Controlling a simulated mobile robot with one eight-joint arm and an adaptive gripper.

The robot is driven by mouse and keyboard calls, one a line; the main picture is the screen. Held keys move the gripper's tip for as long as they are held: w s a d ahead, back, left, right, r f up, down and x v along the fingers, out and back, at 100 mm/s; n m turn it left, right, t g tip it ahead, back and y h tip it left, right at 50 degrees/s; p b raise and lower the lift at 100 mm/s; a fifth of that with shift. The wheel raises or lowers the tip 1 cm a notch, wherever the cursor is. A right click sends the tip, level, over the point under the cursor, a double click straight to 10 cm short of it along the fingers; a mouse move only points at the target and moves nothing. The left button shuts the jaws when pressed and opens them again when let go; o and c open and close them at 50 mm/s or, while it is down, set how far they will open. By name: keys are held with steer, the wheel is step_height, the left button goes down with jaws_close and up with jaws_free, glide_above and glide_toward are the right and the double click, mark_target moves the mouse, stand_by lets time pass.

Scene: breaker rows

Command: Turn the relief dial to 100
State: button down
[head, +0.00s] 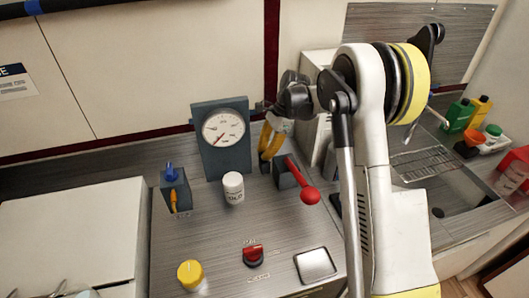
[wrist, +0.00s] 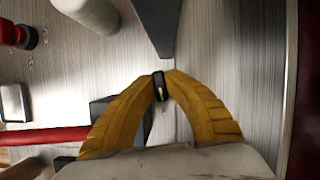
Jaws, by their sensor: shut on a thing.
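A small black knob (wrist: 161,87) with a pale mark on it sits between my fingertips in the wrist view; it looks like the relief dial, but no label or scale is readable. My gripper (wrist: 160,84) is shut on it with both yellow fingers. In the head view my gripper (head: 266,158) points down between the gauge and the red lever, and it hides the knob. A round white gauge (head: 223,129) on a dark upright panel (head: 229,160) stands to its left. The gauge's red needle points to the lower left; its numbers are too small to read.
A red lever (head: 308,193) stands close right of my gripper. A white canister (head: 233,187), a blue-and-yellow valve (head: 172,184), a yellow knob (head: 190,273), a red knob (head: 253,256) and a metal tray (head: 315,265) share the counter. Bottles (head: 458,115) stand by the sink at the right.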

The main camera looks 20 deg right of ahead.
steer(key=c, duration=1.4)
jaws_free()
